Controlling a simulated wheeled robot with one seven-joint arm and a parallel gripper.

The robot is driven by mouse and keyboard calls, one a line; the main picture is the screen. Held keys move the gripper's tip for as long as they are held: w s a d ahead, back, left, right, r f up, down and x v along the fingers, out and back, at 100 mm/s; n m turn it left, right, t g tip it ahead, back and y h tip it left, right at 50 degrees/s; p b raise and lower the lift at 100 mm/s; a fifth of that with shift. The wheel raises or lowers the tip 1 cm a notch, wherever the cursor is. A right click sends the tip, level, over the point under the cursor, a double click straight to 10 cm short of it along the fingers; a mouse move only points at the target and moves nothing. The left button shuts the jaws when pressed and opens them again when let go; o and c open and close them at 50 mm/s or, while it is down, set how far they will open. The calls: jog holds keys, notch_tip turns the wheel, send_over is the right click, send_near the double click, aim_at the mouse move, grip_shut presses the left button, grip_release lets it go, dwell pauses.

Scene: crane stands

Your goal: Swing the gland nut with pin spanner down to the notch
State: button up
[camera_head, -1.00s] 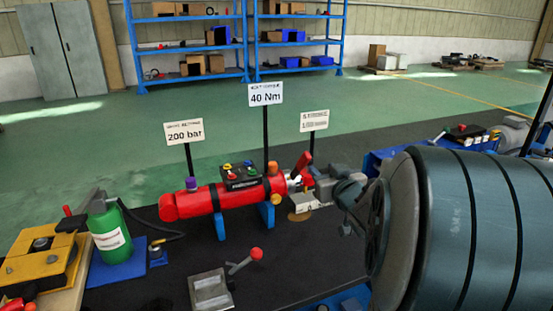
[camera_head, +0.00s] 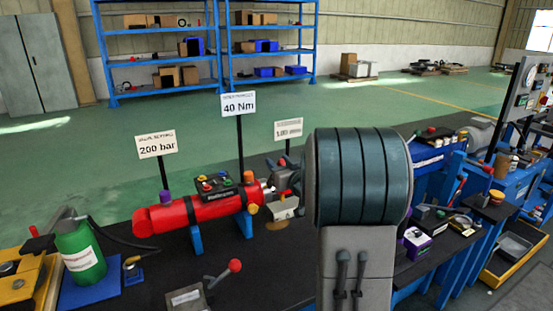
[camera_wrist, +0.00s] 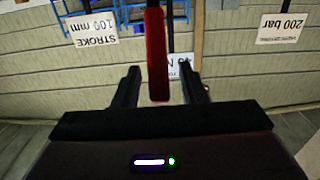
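The red cylinder (camera_head: 205,208) lies level on blue supports on the bench in the head view. Its gland end is at the right, beside my gripper (camera_head: 285,178), which is partly hidden by my arm. In the wrist view a red bar, apparently the pin spanner's handle (camera_wrist: 157,60), lies between the two black fingers of my gripper (camera_wrist: 160,85). A gap shows on each side of the bar, so the fingers are open and apart from it. The spanner's head, the gland nut and the notch cannot be made out.
Signs reading 200 bar (camera_head: 156,144) and 40 Nm (camera_head: 238,104) stand on posts behind the cylinder. A lever with a red knob (camera_head: 234,266) stands in front. A green bottle (camera_head: 80,252) is at the left. Small boxes (camera_head: 418,243) lie right of my arm.

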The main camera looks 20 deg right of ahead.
jog(key=shift+w, duration=1.15)
grip_shut()
jog(key=shift+s+a+f+b, duration=0.1)
jog(key=shift+f+b, duration=0.05)
jog(key=shift+b, duration=0.15)
